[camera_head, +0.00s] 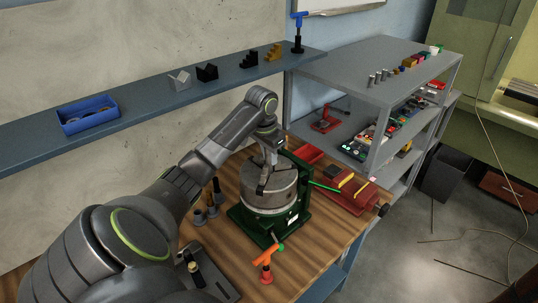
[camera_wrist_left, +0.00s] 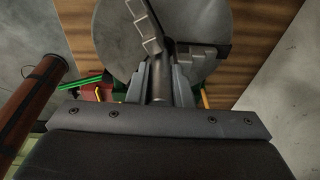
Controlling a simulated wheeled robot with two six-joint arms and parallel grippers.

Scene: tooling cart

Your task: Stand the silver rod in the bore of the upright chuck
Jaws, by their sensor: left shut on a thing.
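The upright chuck (camera_head: 270,193) is a grey round drum on a green base, standing on the wooden bench top. My left gripper (camera_head: 263,186) is over the chuck face, pointing down. It is shut on the silver rod (camera_wrist_left: 159,80), which shows between the fingers against the chuck's middle. The rod's lower end and the bore are hidden, so I cannot tell whether the rod is inside the bore. My right gripper is not in view.
An orange-handled tool (camera_head: 267,262) stands in front of the chuck. A green bar (camera_head: 322,186) sticks out at its right, near a red vise-like block (camera_head: 350,193). Small dark posts (camera_head: 205,210) stand at its left. A grey shelf unit (camera_head: 385,70) is behind right.

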